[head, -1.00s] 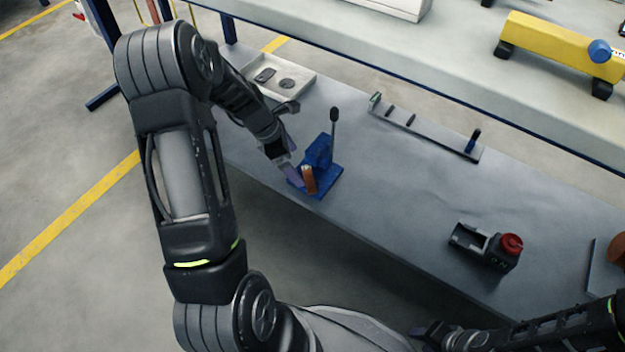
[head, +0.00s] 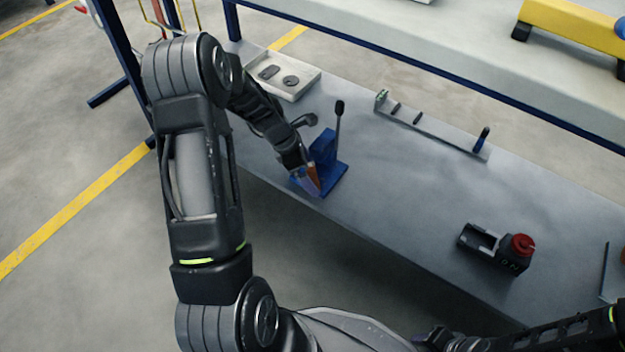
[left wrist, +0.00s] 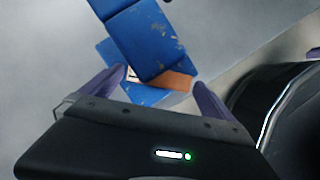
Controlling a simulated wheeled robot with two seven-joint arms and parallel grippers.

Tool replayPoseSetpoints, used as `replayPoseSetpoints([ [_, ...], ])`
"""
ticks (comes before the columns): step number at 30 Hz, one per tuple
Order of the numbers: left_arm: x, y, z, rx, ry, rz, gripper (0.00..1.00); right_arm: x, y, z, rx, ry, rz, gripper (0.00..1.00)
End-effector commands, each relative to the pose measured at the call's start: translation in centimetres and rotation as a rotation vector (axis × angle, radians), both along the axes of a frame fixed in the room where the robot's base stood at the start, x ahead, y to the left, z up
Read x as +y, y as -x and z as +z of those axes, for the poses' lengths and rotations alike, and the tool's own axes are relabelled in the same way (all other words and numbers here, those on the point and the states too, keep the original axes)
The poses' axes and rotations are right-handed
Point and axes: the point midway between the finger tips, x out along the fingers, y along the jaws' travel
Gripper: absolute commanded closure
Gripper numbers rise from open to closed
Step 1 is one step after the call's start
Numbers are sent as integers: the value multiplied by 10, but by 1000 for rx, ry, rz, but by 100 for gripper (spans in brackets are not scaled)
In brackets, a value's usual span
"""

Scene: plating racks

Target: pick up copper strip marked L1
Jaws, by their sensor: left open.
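A copper strip (head: 313,172) stands at a blue holder (head: 327,148) near the front edge of the grey bench. My left gripper (head: 307,181) reaches down to it and partly hides it. In the left wrist view, the strip (left wrist: 174,80) shows between the two purple fingers of the open left gripper (left wrist: 160,90), partly behind the blue block (left wrist: 140,38). A small white label (left wrist: 131,74) shows beside the left finger, but I cannot read it. I cannot tell whether the fingers touch the strip. My right gripper (head: 432,338) is at the bottom edge, its jaws unclear.
A black lever (head: 338,118) rises from the blue holder. A pale tray (head: 283,75) with dark parts lies behind. A grey rail (head: 430,125) runs along the back. A black box with a red button (head: 522,245) sits to the right. The middle bench is clear.

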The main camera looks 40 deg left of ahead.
Motion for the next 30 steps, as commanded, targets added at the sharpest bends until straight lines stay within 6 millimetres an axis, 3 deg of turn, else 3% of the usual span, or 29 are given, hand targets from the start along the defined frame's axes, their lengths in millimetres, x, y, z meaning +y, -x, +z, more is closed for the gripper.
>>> replayPoseSetpoints([
  [18,0,0,0,0,0,0,1,0,-1,0,-1,0,0,64],
  [30,0,0,0,-1,-1,0,34,0,-1,0,-2,0,-1,64],
])
